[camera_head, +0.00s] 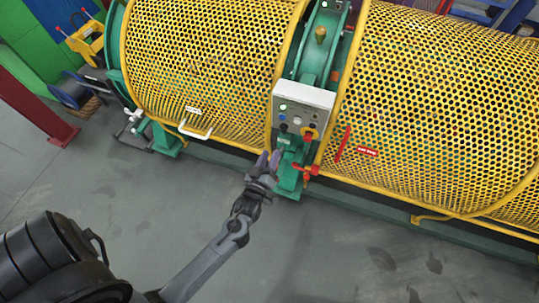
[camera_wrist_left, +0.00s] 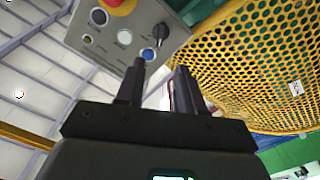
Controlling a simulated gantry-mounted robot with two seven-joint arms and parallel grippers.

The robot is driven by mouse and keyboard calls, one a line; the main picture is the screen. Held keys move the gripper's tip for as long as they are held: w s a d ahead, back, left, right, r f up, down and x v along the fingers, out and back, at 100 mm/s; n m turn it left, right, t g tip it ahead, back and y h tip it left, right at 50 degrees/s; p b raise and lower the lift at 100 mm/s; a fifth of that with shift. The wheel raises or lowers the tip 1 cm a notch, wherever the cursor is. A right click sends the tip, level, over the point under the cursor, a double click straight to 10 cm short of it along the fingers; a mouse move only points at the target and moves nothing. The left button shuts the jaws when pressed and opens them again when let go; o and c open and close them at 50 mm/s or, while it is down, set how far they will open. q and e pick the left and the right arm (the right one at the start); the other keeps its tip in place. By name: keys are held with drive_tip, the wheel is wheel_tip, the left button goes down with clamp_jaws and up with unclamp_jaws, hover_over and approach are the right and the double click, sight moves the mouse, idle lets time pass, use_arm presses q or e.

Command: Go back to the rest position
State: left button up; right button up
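My left gripper (camera_head: 268,160) is just below a grey control box (camera_head: 303,97) on the green machine. In the left wrist view my left gripper (camera_wrist_left: 160,68) has its two dark fingers apart with nothing between them. The same control box (camera_wrist_left: 95,42) is beyond the fingertips there, with a black selector knob (camera_wrist_left: 161,31), a blue button (camera_wrist_left: 148,53), a white button (camera_wrist_left: 124,37) and part of a red emergency button on yellow (camera_wrist_left: 121,6). One fingertip overlaps the view close to the blue button; I cannot tell whether it touches. My right gripper is not in view.
Yellow perforated guards (camera_head: 205,65) stand left and right (camera_head: 430,110) of the control box. A white handle (camera_head: 196,133) and a red valve handle (camera_head: 306,170) stick out low. A red steel beam (camera_head: 35,108) is at the left. The grey floor (camera_head: 330,245) in front is clear.

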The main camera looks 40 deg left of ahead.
use_arm(q)
drive_tip(key=shift+w, duration=0.1)
drive_tip(key=s+d+r+m+g+h, duration=0.2)
drive_tip(key=s+d+m+g+h, duration=0.15)
drive_tip(key=s+m+g, duration=0.45)
drive_tip(key=s+d+r+m+g+h, duration=0.25)
drive_tip(key=s+d+m+g, duration=0.2)
drive_tip(key=s, duration=0.75)
wheel_tip(320, 180, up, 17)
drive_tip(key=s+p, duration=0.1)
drive_tip(key=p, duration=1.7)
drive_tip(key=shift+g+h, duration=0.3)
drive_tip(key=shift+g, duration=0.05)
